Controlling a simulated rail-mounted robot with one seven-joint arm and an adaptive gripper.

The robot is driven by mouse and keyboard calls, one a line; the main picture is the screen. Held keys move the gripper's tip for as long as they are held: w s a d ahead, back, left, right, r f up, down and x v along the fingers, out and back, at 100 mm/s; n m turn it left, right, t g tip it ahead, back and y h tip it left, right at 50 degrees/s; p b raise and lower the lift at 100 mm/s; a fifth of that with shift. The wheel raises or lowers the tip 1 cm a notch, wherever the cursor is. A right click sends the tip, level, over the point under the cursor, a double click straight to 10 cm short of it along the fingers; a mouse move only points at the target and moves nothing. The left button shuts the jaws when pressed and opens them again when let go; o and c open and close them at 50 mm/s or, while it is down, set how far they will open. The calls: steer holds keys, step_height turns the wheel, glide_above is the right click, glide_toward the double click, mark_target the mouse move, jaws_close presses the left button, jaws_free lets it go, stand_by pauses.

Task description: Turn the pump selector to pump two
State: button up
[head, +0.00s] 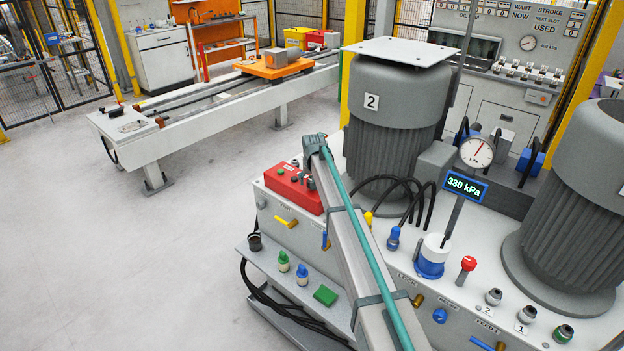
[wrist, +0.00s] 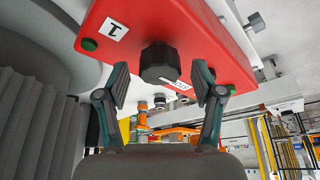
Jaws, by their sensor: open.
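A black knob (wrist: 159,62) sticks out of the red box (wrist: 205,30) in the wrist view, between a label "1" and a second label mostly hidden behind it. I cannot tell which way the knob points. My gripper (wrist: 161,84) is open, one finger on each side of the knob, with gaps visible on both sides. In the head view the red box (head: 287,190) sits on the cabinet's left end, and my arm hides part of it. My gripper (head: 308,181) is small there, beside the box's right part. The large grey pump motor (head: 385,125) bears a "2".
A second grey motor (head: 575,200) stands at the right. A gauge (head: 476,152) with a display reading 330 kPa (head: 466,187) stands between the motors. Black hoses (head: 400,190) run near my arm. Open floor (head: 100,250) lies to the left.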

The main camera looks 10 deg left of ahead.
steer(key=c, duration=1.1)
steer(key=shift+f+m+b, duration=0.1)
steer(key=shift+m+b, duration=0.25)
steer(key=shift+m, duration=0.05)
steer(key=m+h+b, duration=0.1)
steer(key=m+b, duration=0.1)
steer(key=shift+a+m, duration=0.15)
steer(key=shift+m, duration=0.25)
steer(key=m+h+b, duration=0.1)
steer(key=m, duration=0.1)
steer(key=m+h+b, duration=0.1)
steer(key=m+b, duration=0.1)
steer(key=m, duration=0.1)
steer(key=shift+w+a+g, duration=0.1)
steer(key=shift+w+g, duration=0.05)
steer(key=shift+g, duration=0.25)
steer(key=m+b, duration=0.1)
steer(key=m, duration=0.1)
steer(key=m+g+h+b, duration=0.1)
steer(key=m, duration=0.2)
steer(key=shift+w+h, duration=0.1)
steer(key=shift+h, duration=0.2)
steer(key=shift+m+g+h+b, duration=0.4)
steer(key=shift+m+g+b, duration=0.65)
steer(key=shift+m, duration=1.15)
